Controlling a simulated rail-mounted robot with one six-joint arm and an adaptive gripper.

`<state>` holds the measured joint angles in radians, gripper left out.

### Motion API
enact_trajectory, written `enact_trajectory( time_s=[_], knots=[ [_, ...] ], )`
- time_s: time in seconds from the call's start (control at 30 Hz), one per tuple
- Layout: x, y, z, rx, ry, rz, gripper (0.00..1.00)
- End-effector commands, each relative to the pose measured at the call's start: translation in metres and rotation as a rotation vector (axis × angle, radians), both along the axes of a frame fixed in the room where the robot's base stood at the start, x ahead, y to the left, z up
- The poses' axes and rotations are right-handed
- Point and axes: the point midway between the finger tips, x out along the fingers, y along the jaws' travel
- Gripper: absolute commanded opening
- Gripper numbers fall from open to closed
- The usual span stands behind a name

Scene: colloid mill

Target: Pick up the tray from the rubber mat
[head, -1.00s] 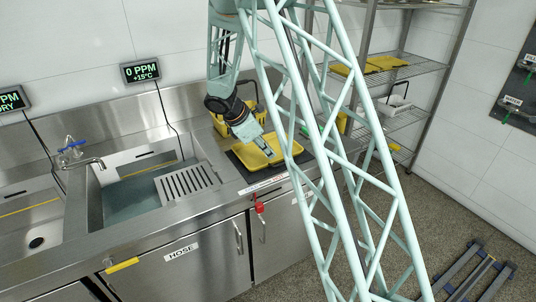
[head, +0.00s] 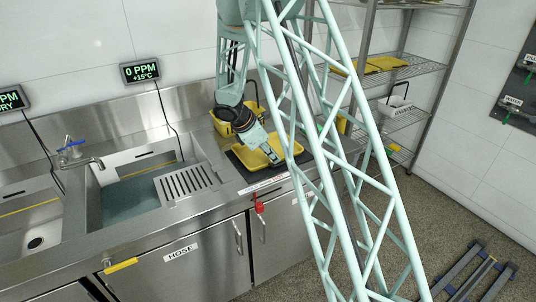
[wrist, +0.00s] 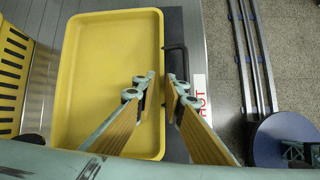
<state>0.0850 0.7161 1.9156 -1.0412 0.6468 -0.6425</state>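The yellow tray (head: 252,160) lies flat on the dark rubber mat (head: 249,176) on the steel counter, partly hidden by my gripper and arm in the head view. In the wrist view the tray (wrist: 105,60) is upright in the picture, and a strip of mat (wrist: 174,22) shows along its right rim. My gripper (wrist: 160,88) is open, one finger over the tray's inside and the other outside the right rim, near a dark handle-like loop (wrist: 180,60). I cannot tell whether the fingers touch the rim. In the head view my gripper (head: 274,162) is over the tray.
A yellow bin (head: 223,123) stands behind the mat by the wall. A slatted drainer (head: 186,183) and sink basin (head: 125,203) lie to the left. Wire shelves (head: 408,70) with yellow trays stand to the right. A red tag (head: 259,207) hangs at the counter's front.

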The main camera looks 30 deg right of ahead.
Motion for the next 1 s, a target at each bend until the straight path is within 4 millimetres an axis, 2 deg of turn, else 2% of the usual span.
enact_trajectory(
  time_s=[0.2,0.77,0.9,1.0],
  knots=[
    [0.0008,-0.0084,-0.0130,0.000,0.000,-0.001,0.11],
    [0.0012,-0.0087,-0.0136,0.000,-0.001,-0.001,0.11],
    [0.0012,-0.0087,-0.0136,0.000,-0.001,-0.001,0.01],
    [0.0011,-0.0087,-0.0136,0.000,-0.001,-0.001,0.00]
  ],
)
